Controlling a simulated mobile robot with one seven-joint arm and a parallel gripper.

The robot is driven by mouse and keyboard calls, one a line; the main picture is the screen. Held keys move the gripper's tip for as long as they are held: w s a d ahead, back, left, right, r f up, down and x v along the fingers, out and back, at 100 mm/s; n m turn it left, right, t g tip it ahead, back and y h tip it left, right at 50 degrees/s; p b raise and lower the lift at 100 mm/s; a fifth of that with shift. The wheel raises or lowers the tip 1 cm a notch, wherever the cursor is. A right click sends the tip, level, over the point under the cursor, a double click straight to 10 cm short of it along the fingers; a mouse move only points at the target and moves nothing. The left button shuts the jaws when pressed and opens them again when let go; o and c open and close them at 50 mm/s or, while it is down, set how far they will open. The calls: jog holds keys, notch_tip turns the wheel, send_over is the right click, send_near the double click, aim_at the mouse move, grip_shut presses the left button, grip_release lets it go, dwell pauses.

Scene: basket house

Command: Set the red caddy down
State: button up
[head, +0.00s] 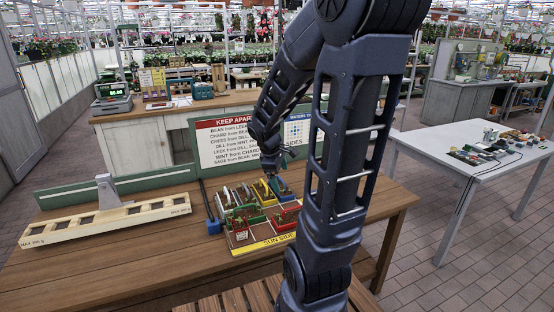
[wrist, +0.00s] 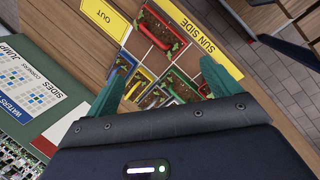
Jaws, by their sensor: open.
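A red caddy (wrist: 160,27) with small plants lies on the board near its yellow SUN SIDE strip in the wrist view. A red caddy also shows at the board's front right in the head view (head: 285,218). I cannot tell which one the task means. My gripper (wrist: 164,76) is open above the board, its fingers wide apart. Its tips show small beside the blue caddy in the head view (head: 271,178).
Yellow (head: 263,193), blue (head: 284,188) and green caddies crowd the same board. A KEEP APART sign (head: 225,143) stands behind it. A long wooden rack (head: 105,218) is on the left of the table (head: 130,265).

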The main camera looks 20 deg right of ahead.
jog(key=s+a+r+m+t+y, duration=0.1)
jog(key=s+a+r+m+y, duration=0.1)
jog(key=s+r+m, duration=0.3)
jog(key=s+a+r+m+t+y, duration=0.1)
jog(key=s+a+r+m+t, duration=0.1)
jog(key=s+a+r+m, duration=0.2)
jog(key=s+r+m, duration=0.1)
jog(key=s+r, duration=0.2)
jog(key=r, duration=0.1)
jog(key=shift+y, duration=0.4)
